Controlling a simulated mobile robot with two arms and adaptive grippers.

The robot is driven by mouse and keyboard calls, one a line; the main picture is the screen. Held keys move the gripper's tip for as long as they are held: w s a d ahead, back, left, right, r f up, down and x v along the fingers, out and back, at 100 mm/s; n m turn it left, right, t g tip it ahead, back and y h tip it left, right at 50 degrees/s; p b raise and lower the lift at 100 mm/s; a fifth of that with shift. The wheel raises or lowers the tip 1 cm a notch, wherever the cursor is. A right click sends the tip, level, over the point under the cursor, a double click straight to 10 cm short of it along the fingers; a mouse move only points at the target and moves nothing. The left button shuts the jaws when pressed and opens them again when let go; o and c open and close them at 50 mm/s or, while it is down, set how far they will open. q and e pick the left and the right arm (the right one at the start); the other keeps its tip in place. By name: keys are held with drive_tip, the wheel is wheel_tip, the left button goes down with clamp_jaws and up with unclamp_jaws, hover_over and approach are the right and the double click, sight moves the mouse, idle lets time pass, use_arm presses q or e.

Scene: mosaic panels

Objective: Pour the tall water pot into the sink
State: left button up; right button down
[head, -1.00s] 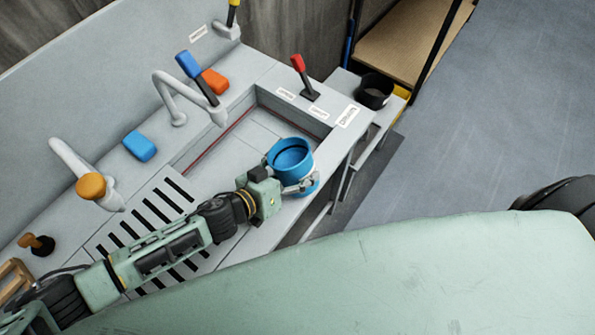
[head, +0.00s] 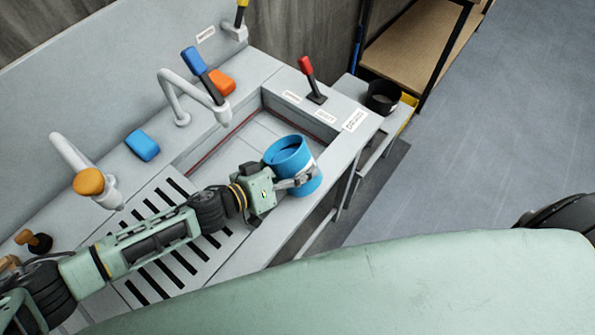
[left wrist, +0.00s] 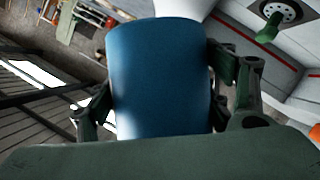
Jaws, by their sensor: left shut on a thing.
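The blue water pot (head: 305,180), a tall cylinder with an open top and a white band, is above the sink's front rim in the head view. It leans slightly, its mouth toward the sink. My left gripper (head: 296,181) is shut around its side. In the left wrist view the pot (left wrist: 160,75) fills the middle between the fingers (left wrist: 165,105). The sink (head: 238,152) is a grey rectangular basin behind and left of the pot; its round drain (left wrist: 280,12) shows in the wrist view. The pot's contents cannot be made out. My right gripper is not in view.
A grey faucet (head: 168,90) arches over the sink's back left. A red-handled lever (head: 307,68) stands on the right rim. Blue (head: 142,145) and orange (head: 221,82) blocks lie on the back ledge. A black pot (head: 382,98) stands on a side shelf. A slotted drainboard (head: 150,195) is left.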

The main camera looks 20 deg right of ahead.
use_arm(q)
drive_tip(key=shift+w+r, duration=0.1)
drive_tip(key=shift+r, duration=0.05)
drive_tip(key=shift+w+a+n+g+h+b, duration=0.15)
drive_tip(key=shift+n+g+h+b, duration=0.2)
drive_tip(key=shift+n+b, duration=0.75)
drive_tip(key=shift+f+n+g+h+b, duration=0.3)
drive_tip(key=shift+n+h+b, duration=0.2)
drive_tip(key=shift+b, duration=1.85)
drive_tip(key=shift+w+a+f+n+h+b, duration=0.2)
drive_tip(key=shift+n+b, duration=0.4)
drive_tip(key=shift+b, duration=0.9)
drive_tip(key=shift+s+d+f+n+h+b, duration=0.1)
drive_tip(key=shift+n+h+b, duration=0.35)
drive_tip(key=shift+b, duration=1.05)
drive_tip(key=shift+w+a+n+g, duration=0.25)
drive_tip(key=shift+w+a+n, duration=0.2)
drive_tip(key=shift+w+n, duration=0.35)
drive_tip(key=shift+w+a+r+n+h+p, duration=0.2)
drive_tip(key=shift+r+n+h+p, duration=0.3)
drive_tip(key=shift+n+p, duration=0.3)
drive_tip(key=shift+w+a+r+n, duration=0.1)
drive_tip(key=shift+w+r+n, duration=0.1)
drive_tip(key=shift+n, duration=0.25)
